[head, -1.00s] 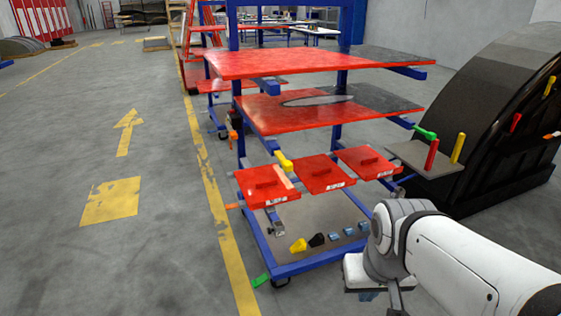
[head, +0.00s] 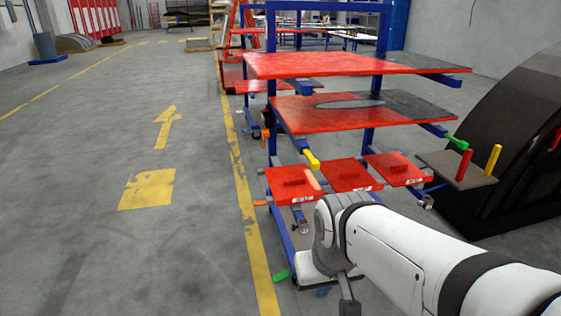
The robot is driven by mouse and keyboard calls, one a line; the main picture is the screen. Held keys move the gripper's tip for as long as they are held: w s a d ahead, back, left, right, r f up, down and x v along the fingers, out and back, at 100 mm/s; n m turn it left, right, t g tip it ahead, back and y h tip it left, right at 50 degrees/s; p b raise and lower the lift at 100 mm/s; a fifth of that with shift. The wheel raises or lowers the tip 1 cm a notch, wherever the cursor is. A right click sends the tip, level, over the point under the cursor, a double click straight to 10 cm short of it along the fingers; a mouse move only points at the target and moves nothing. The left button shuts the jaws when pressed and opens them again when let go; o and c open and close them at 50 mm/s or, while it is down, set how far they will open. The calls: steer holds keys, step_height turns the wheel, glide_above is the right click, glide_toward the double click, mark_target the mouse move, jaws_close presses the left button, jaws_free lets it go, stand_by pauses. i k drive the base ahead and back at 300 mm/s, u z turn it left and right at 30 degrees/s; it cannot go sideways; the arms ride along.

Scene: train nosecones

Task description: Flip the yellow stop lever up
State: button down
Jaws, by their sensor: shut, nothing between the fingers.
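A yellow lever (head: 312,160) sticks out from the blue rack, just above the red trays, sloping down toward the front. I take it to be the stop lever. It is in plain view and nothing touches it. My gripper (head: 348,298) shows as a dark narrow end below my white wrist, at the bottom of the view. It is shut and empty, well below and to the right of the lever and apart from it. Its tips are partly cut off by the frame edge.
The rack has red shelves (head: 340,66) above and red trays (head: 295,185) below the lever. A green lever (head: 458,143), an orange one (head: 261,203) and a low green one (head: 281,276) jut out. A side plate (head: 455,170) holds red and yellow pegs. Floor at left is clear.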

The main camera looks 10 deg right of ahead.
mark_target(314, 164)
steer(key=z, duration=0.05)
steer(key=i, duration=1)
steer(key=u, duration=0.05)
